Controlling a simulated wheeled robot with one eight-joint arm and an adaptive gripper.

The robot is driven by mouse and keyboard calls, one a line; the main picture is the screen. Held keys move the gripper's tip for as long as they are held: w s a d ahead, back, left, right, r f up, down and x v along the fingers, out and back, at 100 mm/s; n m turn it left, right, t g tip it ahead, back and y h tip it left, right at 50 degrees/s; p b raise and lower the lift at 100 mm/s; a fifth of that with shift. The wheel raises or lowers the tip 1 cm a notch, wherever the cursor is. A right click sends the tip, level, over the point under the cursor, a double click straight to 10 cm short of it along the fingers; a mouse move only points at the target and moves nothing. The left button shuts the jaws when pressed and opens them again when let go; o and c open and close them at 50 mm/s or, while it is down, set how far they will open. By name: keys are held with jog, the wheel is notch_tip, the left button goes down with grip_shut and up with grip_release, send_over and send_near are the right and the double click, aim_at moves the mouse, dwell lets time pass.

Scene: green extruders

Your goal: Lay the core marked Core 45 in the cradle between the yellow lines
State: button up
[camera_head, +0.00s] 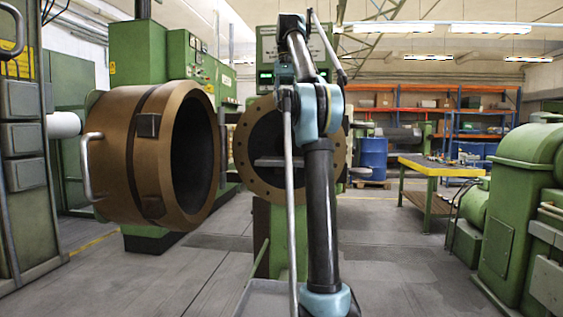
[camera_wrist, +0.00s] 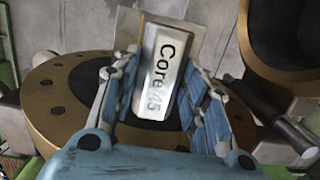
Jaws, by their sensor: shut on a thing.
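In the wrist view, the core (camera_wrist: 168,65) is a pale silver block with a "Core 45" label facing the camera. My gripper (camera_wrist: 160,84) is shut on it, with blue padded fingers on both sides. A pale beige plate (camera_wrist: 127,28) with a thin yellow line shows just behind the core's far end. It looks like part of the cradle, but its other side is mostly hidden, and I cannot tell whether the core touches it. In the head view, a grey ledge (camera_head: 270,162) crosses the bronze ring opening. My arm hides part of it, and the core is not clear there.
A bronze bolted ring (camera_wrist: 48,105) lies below the core in the wrist view. A large bronze barrel (camera_head: 115,150) with a handle stands open at left in the head view. Green machines (camera_head: 515,190) stand at right, before a yellow-edged workbench (camera_head: 440,168). The middle floor is clear.

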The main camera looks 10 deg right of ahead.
jog(key=shift+w+f, duration=0.15)
jog(key=shift+w, duration=0.2)
notch_tip(320, 180, down, 18)
jog(key=shift+r, duration=0.2)
dwell(0.3)
jog(key=o, duration=1.3)
jog(key=shift+o, duration=0.2)
jog(key=r, duration=0.5)
jog(key=w+r, duration=0.1)
jog(key=r, duration=0.1)
jog(key=shift+d+r, duration=0.15)
jog(key=shift+r, duration=0.1)
jog(key=shift+s, duration=0.15)
